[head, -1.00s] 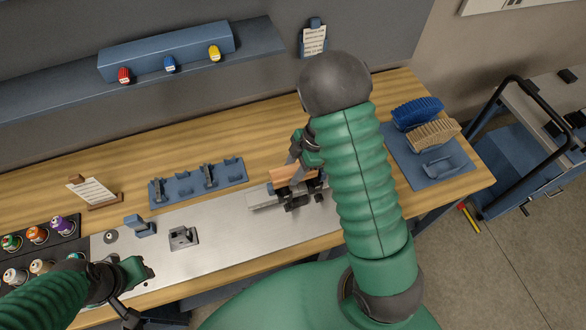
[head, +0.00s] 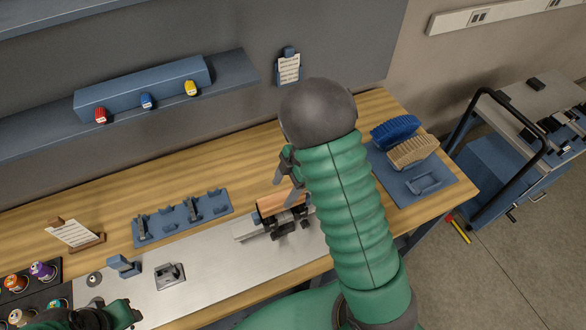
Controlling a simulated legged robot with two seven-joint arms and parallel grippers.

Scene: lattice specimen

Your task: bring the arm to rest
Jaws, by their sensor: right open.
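My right arm comes up from the bottom right, bends at a dark grey elbow, and hides part of the bench. My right gripper (head: 286,190) is open, its fingers pointing down just above an orange-brown block (head: 280,204). The block sits in a dark clamp-like fixture (head: 288,222) on the metal plate; the arm covers its right side. Whether the fingers touch the block I cannot tell. My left gripper (head: 122,315) is at the bottom left edge, mostly cut off, so its jaws cannot be made out.
A blue rack (head: 183,218) with grey parts lies on the wooden bench (head: 160,185). Small fixtures (head: 170,275) stand on the metal plate. Spools (head: 42,271) are at left. Brushes (head: 412,150) rest on a blue tray (head: 440,196) at right. A cart (head: 500,165) stands beyond the bench.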

